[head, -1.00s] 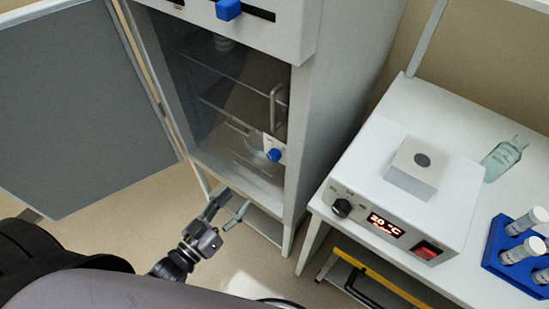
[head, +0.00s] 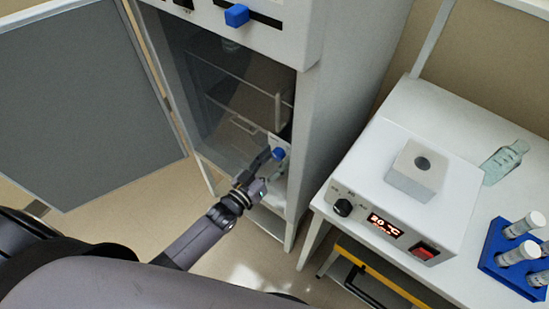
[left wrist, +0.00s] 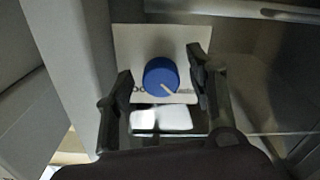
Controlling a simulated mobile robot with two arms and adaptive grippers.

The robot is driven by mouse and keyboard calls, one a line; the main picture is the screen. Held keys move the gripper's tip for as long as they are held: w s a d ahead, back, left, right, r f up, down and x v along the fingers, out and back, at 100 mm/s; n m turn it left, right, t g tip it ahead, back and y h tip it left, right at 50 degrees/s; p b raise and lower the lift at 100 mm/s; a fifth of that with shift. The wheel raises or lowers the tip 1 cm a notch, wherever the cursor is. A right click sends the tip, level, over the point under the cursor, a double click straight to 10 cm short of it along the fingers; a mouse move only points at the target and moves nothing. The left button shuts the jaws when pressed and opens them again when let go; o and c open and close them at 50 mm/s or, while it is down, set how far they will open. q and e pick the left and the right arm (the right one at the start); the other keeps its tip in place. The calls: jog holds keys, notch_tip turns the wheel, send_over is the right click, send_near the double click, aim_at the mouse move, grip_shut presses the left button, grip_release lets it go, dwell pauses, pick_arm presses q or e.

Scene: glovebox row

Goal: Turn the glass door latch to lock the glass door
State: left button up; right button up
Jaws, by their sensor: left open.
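The glass door latch is a round blue knob (head: 279,153) on a pale plate, low on the right side of the glass door (head: 215,105). In the left wrist view the blue knob (left wrist: 161,76) shows a light pointer line slanting down to the right. My left gripper (head: 270,165) is at the latch; in the left wrist view its two open fingers (left wrist: 160,88) stand on either side of the knob, with visible gaps. The plate (left wrist: 190,40) carries lettering partly hidden by the knob and fingers. My right gripper is not in view.
A vertical handle (head: 278,112) stands out from the glass above the latch. A second blue knob (head: 237,15) is higher on the cabinet. A white bench (head: 470,210) with a heater (head: 400,190) and blue tube rack (head: 515,258) stands right.

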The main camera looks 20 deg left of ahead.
pick_arm(q)
jog(key=shift+c, duration=0.6)
jog(key=c, duration=1)
